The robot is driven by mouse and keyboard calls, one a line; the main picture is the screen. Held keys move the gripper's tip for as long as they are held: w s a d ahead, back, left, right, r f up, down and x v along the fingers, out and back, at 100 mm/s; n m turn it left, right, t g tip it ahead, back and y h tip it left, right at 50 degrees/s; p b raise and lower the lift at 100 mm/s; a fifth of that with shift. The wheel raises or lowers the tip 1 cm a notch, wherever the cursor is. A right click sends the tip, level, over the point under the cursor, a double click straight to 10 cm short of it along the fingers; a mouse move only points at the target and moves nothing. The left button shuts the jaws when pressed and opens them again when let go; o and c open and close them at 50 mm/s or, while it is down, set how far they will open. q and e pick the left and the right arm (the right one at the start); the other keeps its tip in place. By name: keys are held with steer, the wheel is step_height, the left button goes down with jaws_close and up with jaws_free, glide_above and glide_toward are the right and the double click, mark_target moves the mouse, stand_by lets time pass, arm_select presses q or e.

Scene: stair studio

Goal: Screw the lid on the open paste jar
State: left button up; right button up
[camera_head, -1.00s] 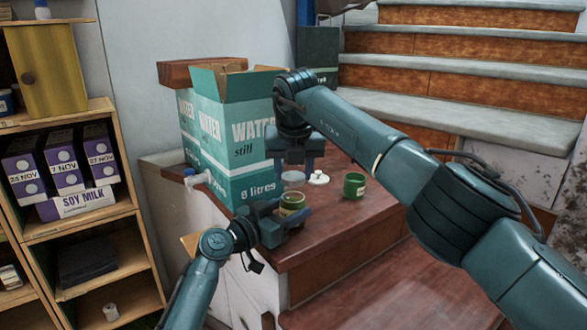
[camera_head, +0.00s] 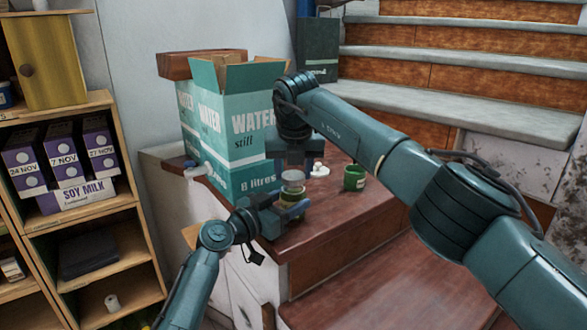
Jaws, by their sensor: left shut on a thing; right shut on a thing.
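A green paste jar (camera_head: 290,199) stands at the front left corner of the brown wooden top. My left gripper (camera_head: 285,214) is shut around it from the front left. My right gripper (camera_head: 293,160) is directly above, pointing down, and shut on a pale grey lid (camera_head: 293,176). The lid is over the jar's mouth, very close to its rim; I cannot tell whether they touch. The jar's mouth is mostly hidden by the lid.
A green jar (camera_head: 354,178) and a small white lidded thing (camera_head: 319,169) stand to the right. A large open water carton (camera_head: 232,125) is close behind left. A shelf (camera_head: 97,225) stands at left, stairs (camera_head: 455,102) at back right. The wooden top's right front is clear.

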steer(key=shift+f, duration=0.55)
arm_select(q)
jaws_close()
arm_select(e)
steer(key=shift+a+m+h, duration=0.15)
steer(key=shift+m+h, duration=0.25)
steer(key=shift+m, duration=0.4)
steer(key=shift+m+h, duration=0.3)
steer(key=shift+m, duration=0.5)
steer(key=o, duration=0.9)
steer(key=shift+o, duration=0.6)
